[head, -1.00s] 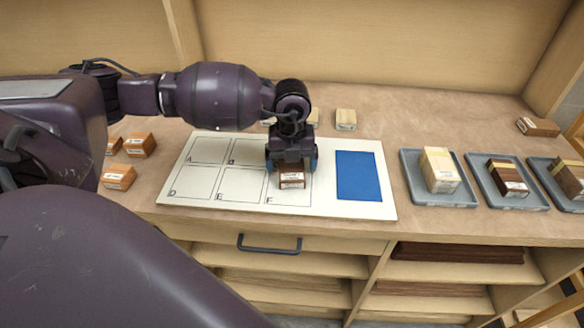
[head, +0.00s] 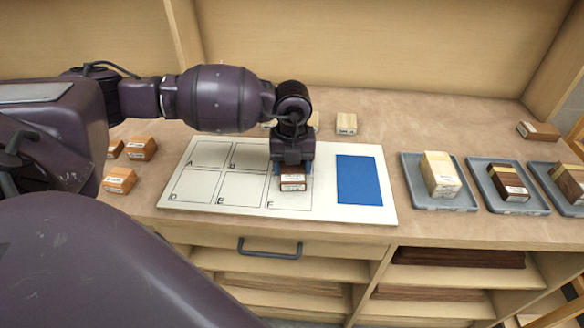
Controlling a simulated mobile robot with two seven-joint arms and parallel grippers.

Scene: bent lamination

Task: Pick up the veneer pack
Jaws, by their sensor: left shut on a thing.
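A dark brown veneer pack (head: 292,183) with a white label on its front sits at the upper part of square F on the white lettered board (head: 325,208). My left gripper (head: 292,168) comes down over it from above and is shut on it. The gripper hides the top and back of the pack. I cannot tell whether the pack touches the board or is just above it. My right gripper is not in view.
A blue rectangle (head: 359,180) is on the board's right part. Grey trays (head: 437,204) with light and dark packs stand to the right. Orange-brown packs (head: 119,180) lie at the left, and a pale pack (head: 346,124) stands behind the board. Squares D and E look empty.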

